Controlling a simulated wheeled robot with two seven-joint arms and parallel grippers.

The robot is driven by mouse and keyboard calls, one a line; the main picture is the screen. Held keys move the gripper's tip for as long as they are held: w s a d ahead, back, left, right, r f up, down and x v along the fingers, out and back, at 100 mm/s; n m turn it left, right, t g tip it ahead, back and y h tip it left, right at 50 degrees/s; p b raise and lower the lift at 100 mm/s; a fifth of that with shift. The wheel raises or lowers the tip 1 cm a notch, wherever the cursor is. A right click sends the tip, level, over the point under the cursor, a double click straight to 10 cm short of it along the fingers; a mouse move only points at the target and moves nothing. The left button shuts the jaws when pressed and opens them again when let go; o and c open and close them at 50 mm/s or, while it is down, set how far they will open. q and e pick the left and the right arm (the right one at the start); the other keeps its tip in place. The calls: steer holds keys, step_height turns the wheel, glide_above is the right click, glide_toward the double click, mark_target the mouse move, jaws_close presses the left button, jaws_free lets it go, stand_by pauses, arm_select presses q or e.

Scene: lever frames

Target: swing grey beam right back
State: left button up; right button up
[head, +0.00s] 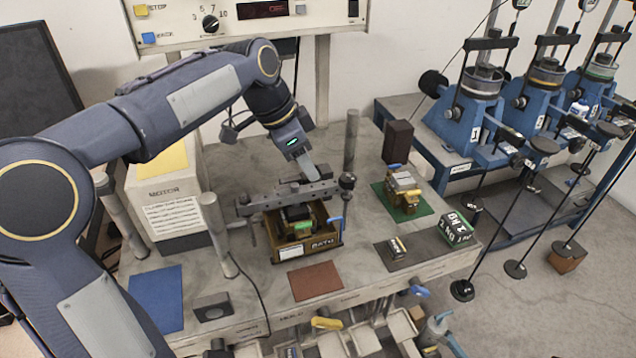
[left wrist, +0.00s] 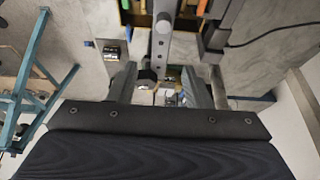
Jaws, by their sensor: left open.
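The grey beam (head: 285,197) lies level across the top of a brown box marked BATH (head: 292,249), with a dark fitting (head: 347,181) at its right end. In the left wrist view the beam (left wrist: 161,48) is a grey bar with holes, running down the picture toward my jaws. My left gripper (head: 319,178) points down at the right part of the beam. In the left wrist view its two fingers (left wrist: 159,88) are apart, with the beam's near end and a dark knob between them. I cannot tell whether they touch it. My right gripper is not in view.
A grey post (head: 351,140) and a dark block (head: 397,141) stand behind the beam's right end. A green mat (head: 408,211) with a brass-coloured stack lies to the right. Another grey post (head: 216,234) stands left. The front bench holds a blue mat (head: 155,298) and a brown mat (head: 315,281).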

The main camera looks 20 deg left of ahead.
mark_target(319, 185)
arm_select(q)
steer(key=x, duration=0.6)
steer(key=shift+d+f, duration=0.1)
steer(key=shift+f, duration=0.2)
jaws_close()
